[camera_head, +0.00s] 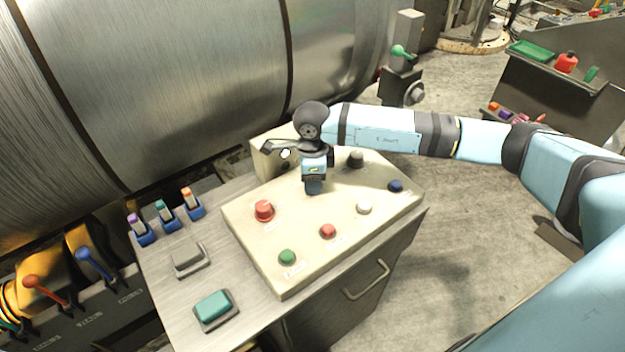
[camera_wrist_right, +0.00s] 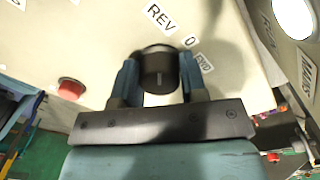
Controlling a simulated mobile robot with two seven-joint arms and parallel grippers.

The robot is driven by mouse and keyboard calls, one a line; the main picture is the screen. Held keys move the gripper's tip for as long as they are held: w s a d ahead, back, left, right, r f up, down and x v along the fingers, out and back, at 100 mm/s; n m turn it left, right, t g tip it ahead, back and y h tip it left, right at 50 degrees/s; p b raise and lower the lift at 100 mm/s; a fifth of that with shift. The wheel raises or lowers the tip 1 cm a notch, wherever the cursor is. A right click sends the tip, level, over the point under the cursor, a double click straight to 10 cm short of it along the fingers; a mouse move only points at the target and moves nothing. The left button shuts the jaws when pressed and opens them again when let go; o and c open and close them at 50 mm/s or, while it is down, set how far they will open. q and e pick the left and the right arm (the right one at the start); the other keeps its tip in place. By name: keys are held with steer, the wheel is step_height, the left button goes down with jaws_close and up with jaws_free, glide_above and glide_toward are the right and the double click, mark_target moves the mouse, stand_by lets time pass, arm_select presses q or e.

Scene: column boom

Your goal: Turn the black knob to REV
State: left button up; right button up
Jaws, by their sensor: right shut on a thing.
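The black knob (camera_wrist_right: 158,70) sits on the sloping cream panel (camera_head: 258,238), with labels REV (camera_wrist_right: 160,20), 0 (camera_wrist_right: 190,41) and FWD (camera_wrist_right: 203,63) around it. A short pale mark shows on the knob; which label it points at is hard to tell. My right gripper (camera_wrist_right: 158,78) is shut on the knob, one blue finger on each side. In the head view my right gripper (camera_head: 314,188) reaches down to the panel and hides the knob. My left gripper is in neither view.
A large metal drum (camera_head: 160,80) lies behind.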

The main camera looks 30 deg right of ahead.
stand_by(0.3)
steer(key=o, duration=0.9)
steer(key=r, duration=1.4)
steer(key=shift+w+d+b, duration=0.1)
steer(key=shift+w+b, duration=0.15)
steer(key=shift+b, duration=0.15)
steer(key=shift+f, duration=0.1)
